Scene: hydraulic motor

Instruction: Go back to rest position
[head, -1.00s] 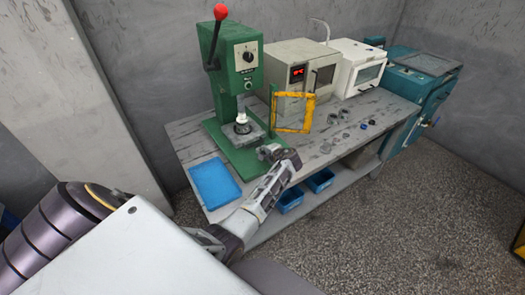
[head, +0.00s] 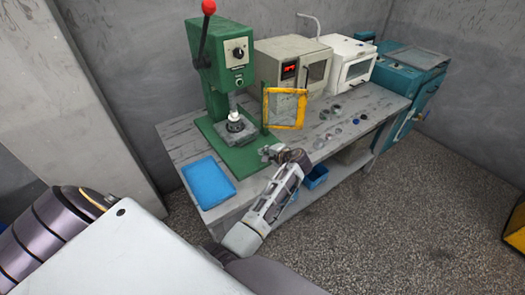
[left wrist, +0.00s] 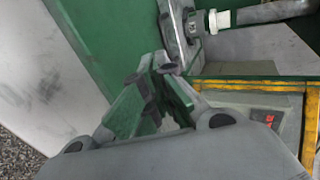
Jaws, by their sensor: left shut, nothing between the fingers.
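My left gripper (head: 272,153) is above the front edge of the workbench (head: 185,150), at the front right corner of the green press base. It is shut and empty. Its fingers also show in the left wrist view (left wrist: 155,85), with the green press behind them. The green press (head: 222,70) stands on the bench with its red-knobbed lever up. A small white part (head: 234,116) sits under its ram. My right gripper is not in view.
A yellow frame (head: 266,108) stands right of the press. A blue tray (head: 207,183) lies front left on the bench. Small rings and parts (head: 328,137) lie on the right. Behind are a beige oven (head: 282,55), a white box (head: 349,58) and a teal machine (head: 410,75). Floor is clear front right.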

